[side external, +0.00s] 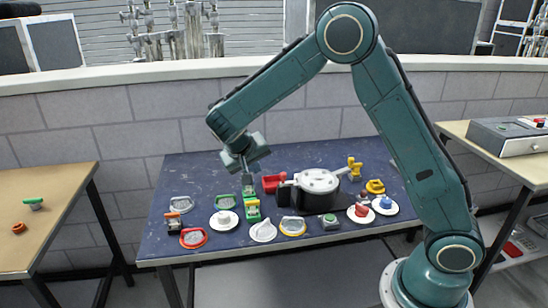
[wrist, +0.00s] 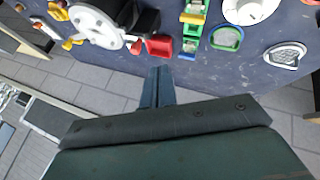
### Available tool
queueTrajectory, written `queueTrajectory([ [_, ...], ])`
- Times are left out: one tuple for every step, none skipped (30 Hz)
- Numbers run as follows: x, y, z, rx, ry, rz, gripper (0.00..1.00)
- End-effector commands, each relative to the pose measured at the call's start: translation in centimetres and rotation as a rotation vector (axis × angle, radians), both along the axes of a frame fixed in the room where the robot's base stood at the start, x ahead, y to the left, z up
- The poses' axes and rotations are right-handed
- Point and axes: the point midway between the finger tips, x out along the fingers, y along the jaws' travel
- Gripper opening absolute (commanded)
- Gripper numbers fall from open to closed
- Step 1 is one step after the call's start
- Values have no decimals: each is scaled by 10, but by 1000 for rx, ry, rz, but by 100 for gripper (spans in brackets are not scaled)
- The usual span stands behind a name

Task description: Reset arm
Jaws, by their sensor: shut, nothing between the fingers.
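My gripper (side external: 247,176) hangs over the left-middle of the dark blue table (side external: 330,153). It points down and its fingers are together with nothing between them. In the wrist view the closed fingers (wrist: 157,76) show as a narrow dark blue shape. I cannot tell the exact height of the fingertips above the table.
A white and black round device (side external: 317,181) stands right of my gripper. Small parts and white plates, such as one with a red piece (side external: 361,214), cover the table's front. A tan table (side external: 45,210) is at left; a grey box (side external: 508,138) stands on the right table.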

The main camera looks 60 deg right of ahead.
Motion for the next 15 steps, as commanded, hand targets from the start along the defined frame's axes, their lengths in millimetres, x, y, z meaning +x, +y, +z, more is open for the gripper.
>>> queueTrajectory([
  [0,2,3,0,-1,1,0],
  [0,3,4,0,-1,1,0],
  [-1,4,5,1,0,0,0],
  [-1,4,6,1,0,0,0],
  [-1,4,6,1,0,0,0],
  [-1,5,6,1,0,0,0],
  [-1,5,7,1,0,0,0],
  [-1,5,7,1,0,0,0],
  [-1,5,7,1,1,0,0],
  [-1,5,6,1,1,0,0],
  [-1,5,6,1,1,0,0],
  [-1,5,6,1,1,0,0],
  [-1,5,6,1,1,0,0],
  [-1,5,6,1,1,0,0],
  [-1,5,6,1,0,0,0],
])
